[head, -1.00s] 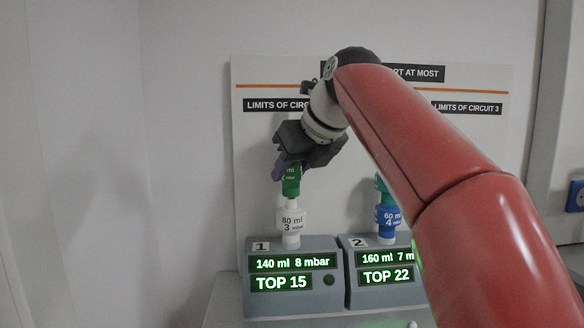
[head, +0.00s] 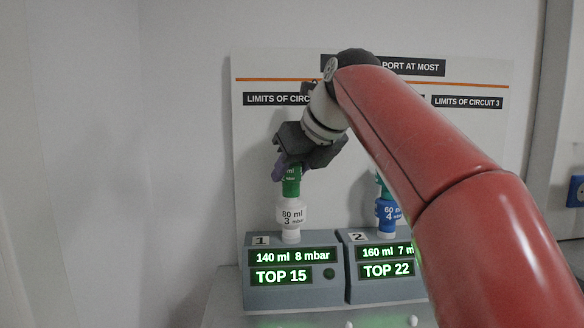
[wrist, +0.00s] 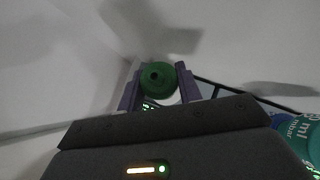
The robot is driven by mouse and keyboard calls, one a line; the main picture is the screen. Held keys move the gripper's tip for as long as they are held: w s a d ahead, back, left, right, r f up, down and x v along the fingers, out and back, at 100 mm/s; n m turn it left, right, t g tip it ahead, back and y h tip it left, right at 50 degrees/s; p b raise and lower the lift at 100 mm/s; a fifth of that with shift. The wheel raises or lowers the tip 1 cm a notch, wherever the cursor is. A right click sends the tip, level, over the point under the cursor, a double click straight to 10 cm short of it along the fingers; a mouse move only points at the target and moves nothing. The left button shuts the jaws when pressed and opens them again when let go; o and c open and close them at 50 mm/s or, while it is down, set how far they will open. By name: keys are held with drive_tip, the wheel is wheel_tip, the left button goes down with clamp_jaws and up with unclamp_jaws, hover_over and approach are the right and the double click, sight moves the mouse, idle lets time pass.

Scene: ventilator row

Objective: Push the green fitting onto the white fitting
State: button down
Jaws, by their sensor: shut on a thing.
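The green fitting (head: 291,184) is upright and directly above the white fitting (head: 291,214), labelled 80 ml 3 mbar. Its lower end meets the white fitting's top; I cannot tell how deeply they are joined. The white fitting stands on the port of unit 1. My gripper (head: 286,170) is shut on the upper part of the green fitting and partly hides it. In the wrist view the green fitting (wrist: 157,79) sits between the two purple fingers. The white fitting is mostly hidden there.
Unit 1 (head: 293,295) and unit 2 (head: 380,292) stand side by side. A blue fitting (head: 388,217) with a teal fitting (head: 382,187) above it stands on unit 2, partly behind my arm. The label board (head: 250,150) is close behind. Free room lies left.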

drive_tip(key=c, duration=0.9)
unclamp_jaws()
